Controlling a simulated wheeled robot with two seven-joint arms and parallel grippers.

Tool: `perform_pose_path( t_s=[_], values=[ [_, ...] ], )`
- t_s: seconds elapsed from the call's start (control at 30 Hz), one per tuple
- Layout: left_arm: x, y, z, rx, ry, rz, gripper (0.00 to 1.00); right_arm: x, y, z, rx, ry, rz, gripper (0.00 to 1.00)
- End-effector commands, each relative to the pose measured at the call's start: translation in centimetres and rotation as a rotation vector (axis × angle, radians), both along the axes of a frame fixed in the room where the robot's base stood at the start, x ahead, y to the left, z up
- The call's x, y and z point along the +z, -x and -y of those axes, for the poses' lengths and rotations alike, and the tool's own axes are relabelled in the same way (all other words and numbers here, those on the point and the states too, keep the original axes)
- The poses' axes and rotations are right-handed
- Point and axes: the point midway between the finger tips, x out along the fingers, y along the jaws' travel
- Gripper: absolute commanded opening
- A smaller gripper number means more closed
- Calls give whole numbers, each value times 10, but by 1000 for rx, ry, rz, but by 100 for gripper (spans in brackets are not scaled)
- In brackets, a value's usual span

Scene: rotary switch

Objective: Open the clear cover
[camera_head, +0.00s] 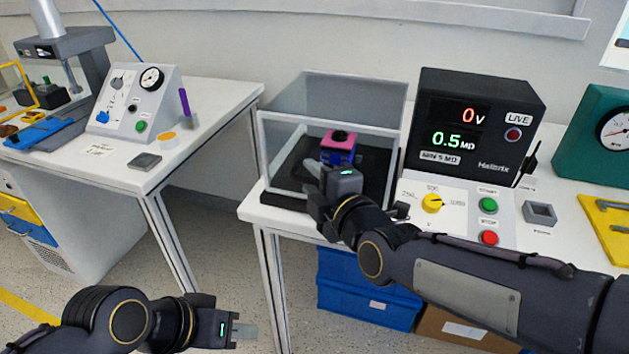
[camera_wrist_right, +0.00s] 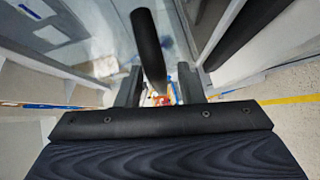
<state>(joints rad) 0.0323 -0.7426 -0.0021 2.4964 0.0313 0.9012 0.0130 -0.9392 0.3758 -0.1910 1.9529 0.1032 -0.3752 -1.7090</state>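The clear cover (camera_head: 285,128) is a see-through box with pale edges, standing over a black base (camera_head: 284,201) on the right-hand table. Inside it is a blue device with a pink top (camera_head: 341,139). My right gripper (camera_head: 318,185) is at the front of the cover and hides part of its front face. In the right wrist view, its fingers (camera_wrist_right: 160,88) stand apart with a dark round bar (camera_wrist_right: 149,45) between them, a gap showing on the right; contact is unclear.
A black display unit (camera_head: 473,128) and a panel with a yellow knob (camera_head: 432,203), a green and a red button stand right of the cover. A grey instrument box (camera_head: 140,100) is on the left table. Blue crates (camera_head: 365,290) sit under the right table. The floor between the tables is clear.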

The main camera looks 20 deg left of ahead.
Motion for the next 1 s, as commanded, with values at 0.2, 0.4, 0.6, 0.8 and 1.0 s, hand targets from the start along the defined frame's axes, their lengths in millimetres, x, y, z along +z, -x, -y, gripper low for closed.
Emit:
perform_pose_path(
  t_s=[0.2, 0.4, 0.6, 0.8, 1.0],
  values=[
    [0, 0, 0, 0, 0, 0, 36, 0, 0, 0, 0, 0, 0, 16],
    [0, 0, 0, 0, 0, 0, 36, 0, 0, 0, 0, -1, -1, 0],
    [0, 0, 0, 0, 0, 0, 36, 0, 1, 0, 0, 0, -1, 0],
    [14, 0, 0, 0, 0, 0, 36, 11, 3, 0, 1, -1, -21, 0],
    [52, 0, 0, 0, 0, 0, 36, 39, 8, 0, 0, -4, -90, 0]
  ],
)
